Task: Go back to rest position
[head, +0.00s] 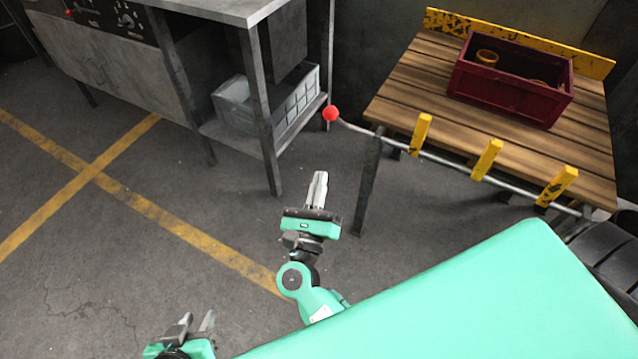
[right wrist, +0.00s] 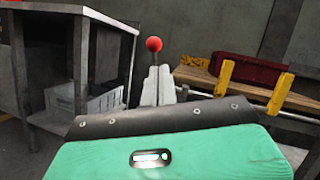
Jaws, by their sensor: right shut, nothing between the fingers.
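My right gripper (head: 319,180) is shut and empty, its fingers pointing away from me over the floor. In the right wrist view its closed fingers (right wrist: 158,82) line up below a red ball knob (right wrist: 153,44). In the head view the red knob (head: 331,113) tops the end of a metal bar, and a clear gap separates it from the fingertips. My left gripper (head: 196,320) is low at the bottom left, its two fingers spread apart with nothing between them. Part of it is cut off by the frame edge.
A wooden slatted table (head: 400,95) with yellow brackets holds a dark red crate (head: 510,98) containing yellow rings. A grey workbench (head: 215,10) stands at the upper left, with a grey bin (head: 290,105) on its lower shelf. The floor (head: 90,270) at left is clear, with yellow lines.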

